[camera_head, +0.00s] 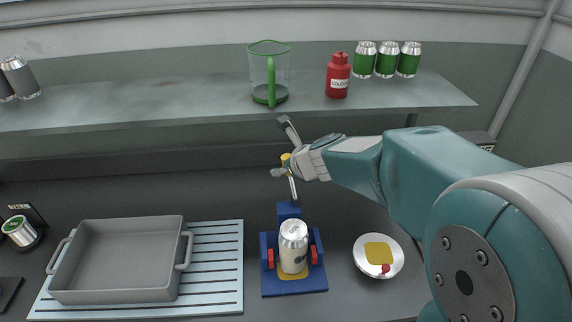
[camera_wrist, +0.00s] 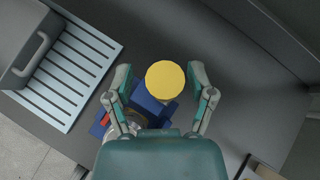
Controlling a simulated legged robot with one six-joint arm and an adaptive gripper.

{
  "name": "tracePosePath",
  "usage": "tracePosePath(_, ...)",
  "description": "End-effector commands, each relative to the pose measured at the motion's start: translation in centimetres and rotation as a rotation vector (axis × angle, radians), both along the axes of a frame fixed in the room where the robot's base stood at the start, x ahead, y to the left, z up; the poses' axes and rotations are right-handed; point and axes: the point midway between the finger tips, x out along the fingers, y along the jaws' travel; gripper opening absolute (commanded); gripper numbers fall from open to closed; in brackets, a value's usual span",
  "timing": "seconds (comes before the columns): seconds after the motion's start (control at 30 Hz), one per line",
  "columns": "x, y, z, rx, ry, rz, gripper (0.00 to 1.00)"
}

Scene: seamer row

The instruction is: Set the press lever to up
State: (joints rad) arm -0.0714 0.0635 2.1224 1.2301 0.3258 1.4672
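The press (camera_head: 308,284) is a blue stand on the counter with red side pieces, and a silver can (camera_head: 293,246) stands upright in it. Its lever (camera_head: 292,186) is a thin rod rising steeply from behind the blue post to a yellow knob (camera_head: 286,160). The wrist view shows the round knob (camera_wrist: 165,80) from above. My gripper (camera_head: 284,150) is open around the knob, one finger on each side. In the wrist view, gaps show between the knob and both fingers of my gripper (camera_wrist: 163,88). My gripper hides part of the lever.
A grey tray (camera_head: 118,296) sits on a slatted rack (camera_head: 215,265) at left. A white plate (camera_head: 361,264) lies right of the press. The shelf (camera_head: 200,100) above holds a green-handled jug (camera_head: 270,75), a red bottle (camera_head: 338,76) and several cans.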

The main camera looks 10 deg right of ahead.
Motion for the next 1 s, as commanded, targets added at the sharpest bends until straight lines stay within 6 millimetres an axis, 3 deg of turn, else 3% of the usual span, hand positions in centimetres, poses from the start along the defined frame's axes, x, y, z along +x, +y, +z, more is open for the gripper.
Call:
tracePosePath(0.33, -0.7, -0.5, 1.0, 0.000, -0.008, -0.002, 0.71)
tracePosePath(0.8, -6.4, -3.2, 6.1, -0.001, -0.006, -0.003, 0.71)
tracePosePath(1.0, -7.9, -3.9, 7.4, -0.001, -0.002, -0.002, 0.71)
